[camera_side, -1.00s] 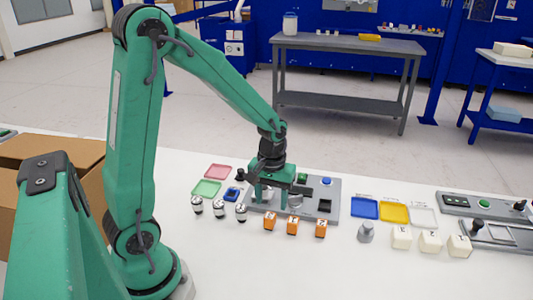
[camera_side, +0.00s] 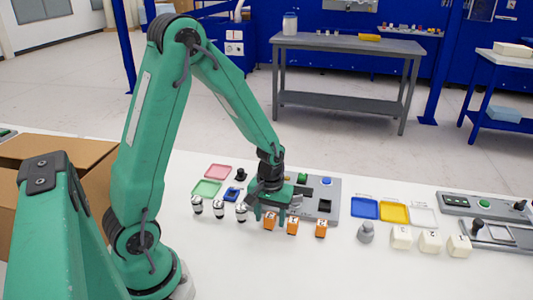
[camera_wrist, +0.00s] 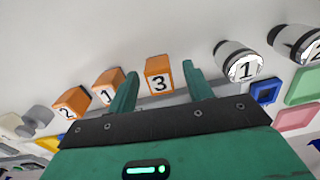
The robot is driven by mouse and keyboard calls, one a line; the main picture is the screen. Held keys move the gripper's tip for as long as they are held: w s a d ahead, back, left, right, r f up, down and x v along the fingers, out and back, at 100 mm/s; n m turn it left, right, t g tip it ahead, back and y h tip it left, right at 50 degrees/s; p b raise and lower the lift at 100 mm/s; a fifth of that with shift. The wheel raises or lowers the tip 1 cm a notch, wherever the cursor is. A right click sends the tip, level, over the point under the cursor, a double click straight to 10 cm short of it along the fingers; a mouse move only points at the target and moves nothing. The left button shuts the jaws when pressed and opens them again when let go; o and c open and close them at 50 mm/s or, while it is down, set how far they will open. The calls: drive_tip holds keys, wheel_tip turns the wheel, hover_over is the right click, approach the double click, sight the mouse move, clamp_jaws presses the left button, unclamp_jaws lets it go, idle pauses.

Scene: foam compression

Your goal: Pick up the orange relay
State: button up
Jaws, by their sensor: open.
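Three orange relays stand in a row at the front of the grey panel. The left one (camera_side: 270,222) in the side view appears to be the one marked 3 (camera_wrist: 159,79) in the wrist view. The middle relay (camera_side: 292,227) and the right relay (camera_side: 321,230) match those marked 1 (camera_wrist: 107,84) and 2 (camera_wrist: 72,102). My gripper (camera_side: 269,214) is open and empty over the left relay, with one finger to each side of it in the picture. In the wrist view, relay 3 shows between the fingertips (camera_wrist: 158,84); whether they reach around it I cannot tell.
Several black-and-white cylinders (camera_side: 241,212) stand just left of the relays. The grey panel (camera_side: 328,190) is behind my gripper. Pink (camera_side: 218,172) and green (camera_side: 206,188) trays lie back left. Blue (camera_side: 364,208) and yellow (camera_side: 394,212) trays are right.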

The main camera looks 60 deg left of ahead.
drive_tip(key=shift+f, duration=0.35)
drive_tip(key=c, duration=1.1)
